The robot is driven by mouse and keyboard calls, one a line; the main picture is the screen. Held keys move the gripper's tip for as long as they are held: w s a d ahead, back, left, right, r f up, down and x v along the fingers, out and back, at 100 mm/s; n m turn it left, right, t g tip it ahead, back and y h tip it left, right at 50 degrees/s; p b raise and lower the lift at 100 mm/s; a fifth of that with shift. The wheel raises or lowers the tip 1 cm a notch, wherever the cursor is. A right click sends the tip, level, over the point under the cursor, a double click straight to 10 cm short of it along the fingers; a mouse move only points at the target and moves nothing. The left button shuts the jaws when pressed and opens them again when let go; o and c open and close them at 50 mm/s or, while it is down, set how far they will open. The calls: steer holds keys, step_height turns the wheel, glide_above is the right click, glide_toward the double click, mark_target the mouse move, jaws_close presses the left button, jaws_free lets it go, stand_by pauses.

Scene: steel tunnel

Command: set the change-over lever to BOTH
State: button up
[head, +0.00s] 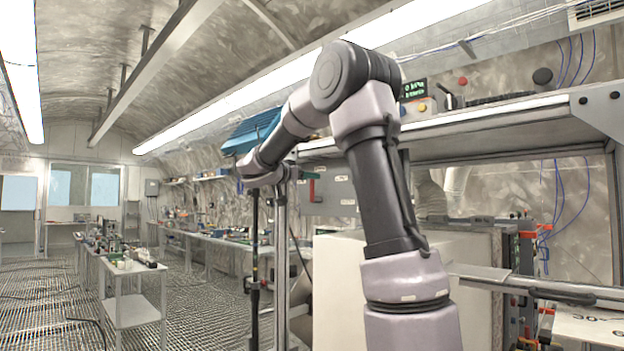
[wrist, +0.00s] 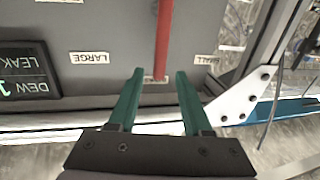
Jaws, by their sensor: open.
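The change-over lever is a red bar (wrist: 164,38) on a grey panel (wrist: 120,20). In the wrist view it runs from the top edge down to between my fingertips, with its end beside a small pale plate (wrist: 148,79) that I cannot read. Upside-down labels flank it: LARGE (wrist: 89,58) to the left, SMALL (wrist: 207,60) to the right. I see no readable BOTH label. My gripper (wrist: 160,72) has green fingers, open, one on each side of the lever's end with gaps. In the head view the lever (head: 311,190) is small, just below my gripper.
A dark display (wrist: 25,72) with LEAK and DEW lettering is at the wrist view's left. A white bolted bracket (wrist: 240,100) stands close on the right. In the head view a shelf (head: 500,122) overhangs on the right, and a pale box (head: 340,280) stands below my arm.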

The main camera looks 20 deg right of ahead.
steer(key=shift+x, duration=1.45)
jaws_close()
stand_by(0.3)
